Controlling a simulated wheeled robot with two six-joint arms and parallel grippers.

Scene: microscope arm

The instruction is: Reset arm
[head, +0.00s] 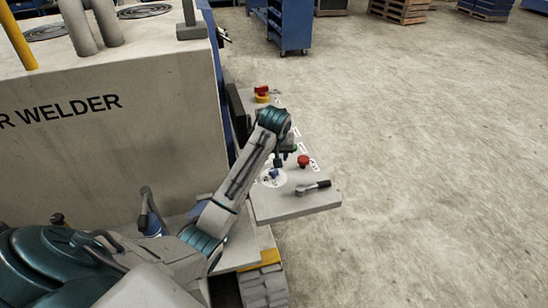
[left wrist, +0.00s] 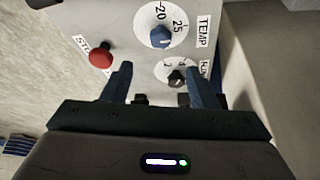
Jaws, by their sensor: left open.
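A grey control panel (head: 295,205) juts out from the side of a large grey machine. On it are a red stop button (head: 303,161), a dial with a blue knob (head: 274,174) and a black-handled lever (head: 314,187). My left gripper (head: 280,160) is over the panel. In the left wrist view its fingers (left wrist: 160,68) are open and empty. A small dial with a dark knob (left wrist: 177,79) shows between them, the TEMP dial's blue knob (left wrist: 160,36) beyond, and the red button (left wrist: 101,54) to the left. Contact cannot be told. No microscope arm is seen.
The machine marked "R WELDER" (head: 100,150) fills the left side beside my arm. A red and yellow control (head: 262,94) sits at the panel's far end. The concrete floor (head: 430,180) to the right is clear. A blue cart (head: 290,25) and pallets stand far back.

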